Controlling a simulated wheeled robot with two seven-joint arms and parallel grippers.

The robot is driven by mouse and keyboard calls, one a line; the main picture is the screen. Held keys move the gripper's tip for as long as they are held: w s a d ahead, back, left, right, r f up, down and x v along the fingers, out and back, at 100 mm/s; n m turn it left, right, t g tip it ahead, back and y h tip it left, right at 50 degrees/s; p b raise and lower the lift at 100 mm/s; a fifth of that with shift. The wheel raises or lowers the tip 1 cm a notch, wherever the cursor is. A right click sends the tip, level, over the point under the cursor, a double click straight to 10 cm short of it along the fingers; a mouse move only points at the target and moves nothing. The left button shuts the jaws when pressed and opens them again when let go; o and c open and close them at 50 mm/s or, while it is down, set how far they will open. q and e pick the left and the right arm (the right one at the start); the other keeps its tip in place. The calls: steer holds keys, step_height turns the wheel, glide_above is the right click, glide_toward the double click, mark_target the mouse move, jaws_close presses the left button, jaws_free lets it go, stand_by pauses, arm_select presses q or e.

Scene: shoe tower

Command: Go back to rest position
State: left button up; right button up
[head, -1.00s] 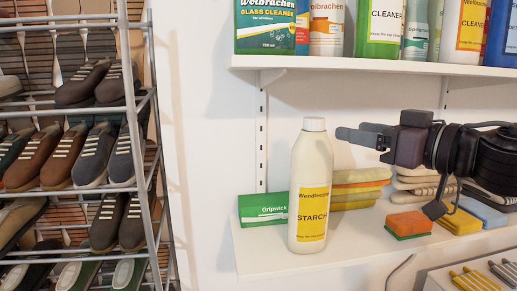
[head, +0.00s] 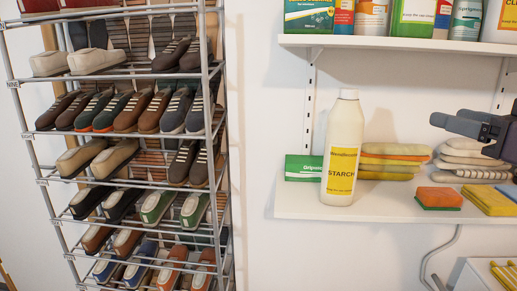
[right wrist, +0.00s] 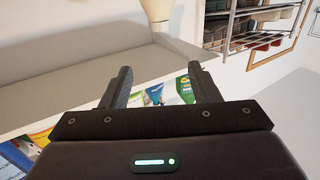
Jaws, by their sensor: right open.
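My right gripper (head: 437,121) is in the head view, at the right, above the lower wall shelf (head: 300,207). It is to the right of the white starch bottle (head: 344,135), clear of it. The bottle stands upright near the shelf's front and has a yellow label. In the right wrist view, the two dark fingers of this gripper (right wrist: 160,69) are spread apart with nothing held between them. My left gripper is not in view.
A tall metal shoe rack (head: 218,120) with several tiers of shoes stands at the left. Beside the bottle are a green box (head: 303,168), stacked cloths (head: 392,160) and sponges (head: 438,197). An upper shelf (head: 400,43) carries cleaner bottles. Bare wall lies between rack and shelves.

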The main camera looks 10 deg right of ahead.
steer(key=w+a+f+h, duration=0.2)
steer(key=w+a+f, duration=0.2)
steer(key=w+f, duration=0.65)
steer(key=s+a+f+m+g+h, duration=0.1)
steer(key=a+f+g+h, duration=0.1)
steer(key=f, duration=0.9)
steer(key=s+a+f+g+h, duration=0.1)
steer(key=s+a+f+g, duration=0.1)
steer(key=f, duration=1)
steer(key=s+a+f+g, duration=0.4)
steer(key=s+f+g, duration=0.1)
steer(key=s+f, duration=0.4)
steer(key=s+a+f+g, duration=0.4)
steer(key=s+f+g, duration=0.1)
steer(key=s+f, duration=0.45)
step_height(320, 180, down, 30)
steer(key=s+g, duration=0.1)
steer(key=s, duration=0.1)
steer(key=s+d+f, duration=0.1)
steer(key=s+f, duration=0.8)
steer(key=s+d+f+g, duration=0.1)
steer(key=s+d+f, duration=0.1)
steer(key=s+f, duration=0.6)
steer(key=shift+s+d+f, duration=0.25)
steer(key=shift+s+f, duration=0.15)
steer(key=shift+s, duration=0.75)
